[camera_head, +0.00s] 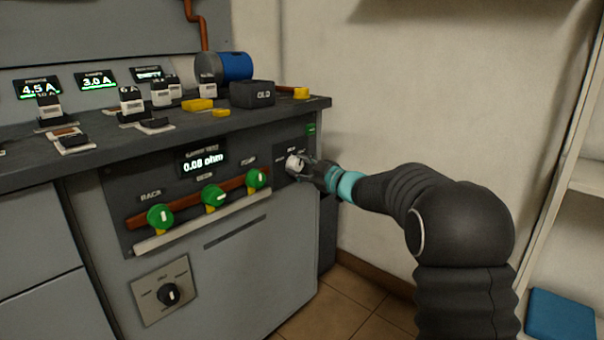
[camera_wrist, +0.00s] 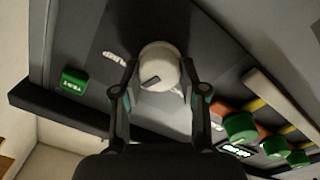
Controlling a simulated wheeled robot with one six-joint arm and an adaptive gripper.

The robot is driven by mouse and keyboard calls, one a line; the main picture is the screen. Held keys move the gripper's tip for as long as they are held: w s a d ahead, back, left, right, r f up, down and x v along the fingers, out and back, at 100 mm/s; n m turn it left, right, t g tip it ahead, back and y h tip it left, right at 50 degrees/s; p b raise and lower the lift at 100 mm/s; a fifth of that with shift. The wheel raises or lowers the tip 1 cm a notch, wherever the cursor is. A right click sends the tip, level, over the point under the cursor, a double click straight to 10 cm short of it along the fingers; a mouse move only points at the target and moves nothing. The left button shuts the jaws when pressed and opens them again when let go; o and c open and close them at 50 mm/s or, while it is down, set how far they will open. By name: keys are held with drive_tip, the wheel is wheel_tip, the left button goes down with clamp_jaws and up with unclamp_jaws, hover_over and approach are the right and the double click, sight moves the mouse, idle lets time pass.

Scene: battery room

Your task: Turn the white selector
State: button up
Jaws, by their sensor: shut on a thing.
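The white selector (camera_head: 294,163) sits on the dark upper right part of the cabinet front panel. In the wrist view the selector (camera_wrist: 159,66) is a round white knob with a dark pointer mark. My gripper (camera_head: 304,168) reaches it from the right. In the wrist view the two fingers of my gripper (camera_wrist: 158,92) stand on either side of the knob and close on it. Small white markings lie around the knob; one is partly covered by a finger and I cannot read them.
Several green knobs (camera_head: 214,197) on a red-brown bar are left of the selector, below a display (camera_head: 202,161) reading 0.08 ohm. A black dial (camera_head: 168,294) is lower left. The worktop (camera_head: 190,131) overhangs the panel. A blue bin (camera_head: 560,317) stands at lower right.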

drive_tip(key=n, duration=0.2)
drive_tip(key=n+b, duration=0.1)
drive_tip(key=shift+s+a+n, duration=0.1)
drive_tip(key=shift+a+n, duration=0.15)
drive_tip(key=shift+n, duration=0.15)
idle(0.4)
drive_tip(key=o, duration=1.2)
drive_tip(key=shift+a, duration=0.2)
drive_tip(key=shift+c, duration=0.2)
drive_tip(key=shift+d, duration=0.35)
drive_tip(key=v, duration=1.2)
